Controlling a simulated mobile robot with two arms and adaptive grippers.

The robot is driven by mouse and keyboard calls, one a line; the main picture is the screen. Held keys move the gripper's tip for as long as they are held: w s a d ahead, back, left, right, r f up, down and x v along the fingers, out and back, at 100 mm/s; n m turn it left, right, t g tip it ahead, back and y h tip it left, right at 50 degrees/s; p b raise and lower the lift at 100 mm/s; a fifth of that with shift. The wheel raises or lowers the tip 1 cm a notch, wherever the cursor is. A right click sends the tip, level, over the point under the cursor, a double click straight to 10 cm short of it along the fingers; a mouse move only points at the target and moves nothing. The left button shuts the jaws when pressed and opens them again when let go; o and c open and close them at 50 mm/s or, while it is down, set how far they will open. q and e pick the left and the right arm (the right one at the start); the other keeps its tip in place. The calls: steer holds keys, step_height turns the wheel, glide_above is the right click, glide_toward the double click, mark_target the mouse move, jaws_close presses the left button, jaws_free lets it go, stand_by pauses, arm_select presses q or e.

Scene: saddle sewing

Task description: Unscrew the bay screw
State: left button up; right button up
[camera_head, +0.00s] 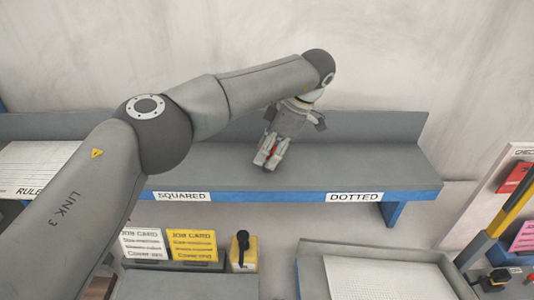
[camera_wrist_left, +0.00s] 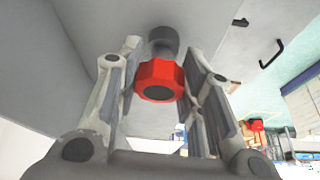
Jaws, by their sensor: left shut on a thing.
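My left gripper (camera_head: 267,163) is over the grey shelf (camera_head: 370,165) in the head view, fingers pointing down. In the left wrist view its two fingers (camera_wrist_left: 161,95) stand on either side of the red head, shut on it. In the head view only small bits of red show between the fingers, so the stem's lower end is hidden. My right gripper is not in view.
The shelf has SQUARED (camera_head: 182,196) and DOTTED (camera_head: 354,197) labels on its blue front edge. Below stand job cards (camera_head: 191,244), a yellow block with a black knob (camera_head: 243,254) and a grey tray (camera_head: 310,275). The shelf right of my gripper is bare.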

arm_select(q)
steer(key=shift+n+g+p, duration=0.5)
steer(key=shift+n+p, duration=0.4)
steer(key=shift+n, duration=0.6)
steer(key=shift+f, duration=0.1)
steer(key=o, duration=1.1)
steer(key=shift+r, duration=0.2)
step_height(320, 180, up, 2)
steer(key=shift+r+p, duration=0.1)
steer(key=shift+p, duration=1.05)
steer(key=shift+r+p, duration=0.3)
steer(key=shift+r, duration=1.05)
